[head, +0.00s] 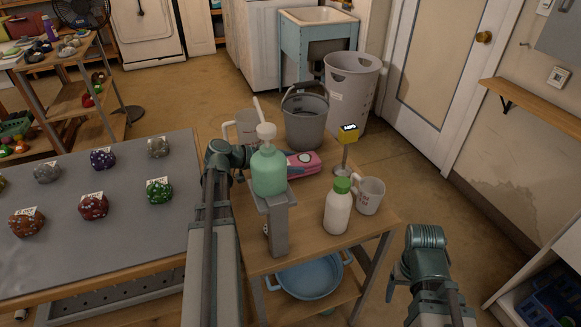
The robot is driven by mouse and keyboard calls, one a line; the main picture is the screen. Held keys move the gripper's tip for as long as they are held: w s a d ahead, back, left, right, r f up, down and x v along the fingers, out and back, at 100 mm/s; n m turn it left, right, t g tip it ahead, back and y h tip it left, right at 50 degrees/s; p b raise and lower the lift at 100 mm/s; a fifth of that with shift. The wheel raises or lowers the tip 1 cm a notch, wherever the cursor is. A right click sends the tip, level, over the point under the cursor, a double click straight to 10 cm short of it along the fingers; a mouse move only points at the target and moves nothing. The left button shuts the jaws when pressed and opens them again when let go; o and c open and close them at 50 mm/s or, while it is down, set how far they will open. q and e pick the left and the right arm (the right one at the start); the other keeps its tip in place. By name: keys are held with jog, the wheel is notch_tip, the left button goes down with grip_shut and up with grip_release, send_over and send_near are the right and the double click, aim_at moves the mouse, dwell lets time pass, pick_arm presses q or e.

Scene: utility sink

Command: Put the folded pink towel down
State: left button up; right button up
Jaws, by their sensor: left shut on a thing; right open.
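The folded pink towel (303,165) is at the middle of the small wooden table, in front of the grey bucket. It has a pale round mark on it. My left gripper (242,157) reaches in from the left at the towel's left side and is shut on it; the green pump bottle hides much of the grip. I cannot tell whether the towel touches the tabletop. My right gripper (393,284) is open and empty, off the table's right front corner, partly hidden by its own wrist.
The green pump bottle (268,172) stands on a grey stand (277,230) close to my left arm. Bare tabletop (305,230) lies in front.

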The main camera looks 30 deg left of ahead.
pick_arm(q)
jog(key=shift+r, duration=0.1)
jog(key=o, duration=1.2)
jog(key=shift+o, duration=0.2)
jog(key=shift+s+a+r, duration=0.15)
jog(key=shift+r, duration=0.05)
jog(key=p+v, duration=0.3)
jog(key=v, duration=0.4)
